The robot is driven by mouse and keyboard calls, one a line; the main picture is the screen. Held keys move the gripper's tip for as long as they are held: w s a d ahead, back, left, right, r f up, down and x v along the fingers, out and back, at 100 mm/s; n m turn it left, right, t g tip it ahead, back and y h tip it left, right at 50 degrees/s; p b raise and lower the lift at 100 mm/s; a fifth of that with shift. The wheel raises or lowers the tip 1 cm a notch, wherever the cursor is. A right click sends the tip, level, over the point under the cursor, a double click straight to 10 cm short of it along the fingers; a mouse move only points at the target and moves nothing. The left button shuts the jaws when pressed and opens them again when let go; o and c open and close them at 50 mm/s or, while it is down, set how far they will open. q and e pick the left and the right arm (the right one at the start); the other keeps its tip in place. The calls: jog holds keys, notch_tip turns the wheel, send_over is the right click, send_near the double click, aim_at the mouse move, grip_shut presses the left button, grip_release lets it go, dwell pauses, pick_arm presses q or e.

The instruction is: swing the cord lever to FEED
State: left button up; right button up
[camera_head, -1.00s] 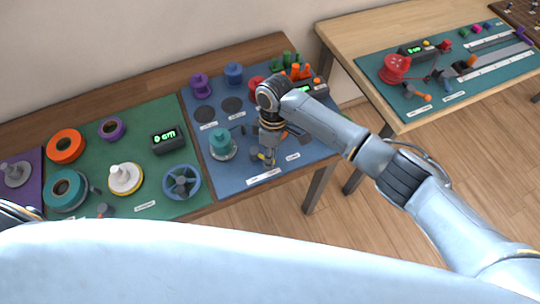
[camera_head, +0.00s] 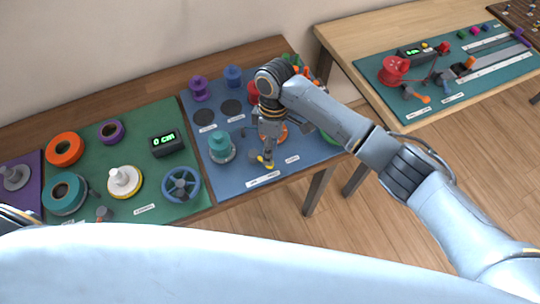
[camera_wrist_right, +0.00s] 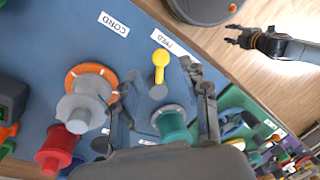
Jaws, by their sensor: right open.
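The cord lever has a yellow handle (camera_wrist_right: 160,62) and a grey pivot (camera_wrist_right: 158,91). In the right wrist view its handle points up, towards the partly hidden FEED label (camera_wrist_right: 167,43). It also shows in the head view as a small yellow piece (camera_head: 265,161) below my right gripper (camera_head: 268,144). My right gripper (camera_wrist_right: 165,98) is open, with one finger on each side of the lever; I see no clear contact. My left gripper (camera_wrist_right: 236,36) shows small in the right wrist view, over the floor away from the lever, its fingers apart.
A teal spool (camera_wrist_right: 172,125) stands close to the lever pivot. A grey spool (camera_wrist_right: 84,106) on an orange disc and a red spool (camera_wrist_right: 59,150) are to the left. The CORD label (camera_wrist_right: 114,24) lies on the blue mat (camera_head: 225,187). A blue handwheel (camera_head: 181,184) is on the green mat.

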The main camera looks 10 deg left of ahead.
notch_tip(320, 180, up, 8)
jog(key=w, duration=0.1)
jog(key=shift+w+f, duration=0.2)
jog(key=shift+w, duration=0.05)
jog(key=shift+s+f, duration=0.1)
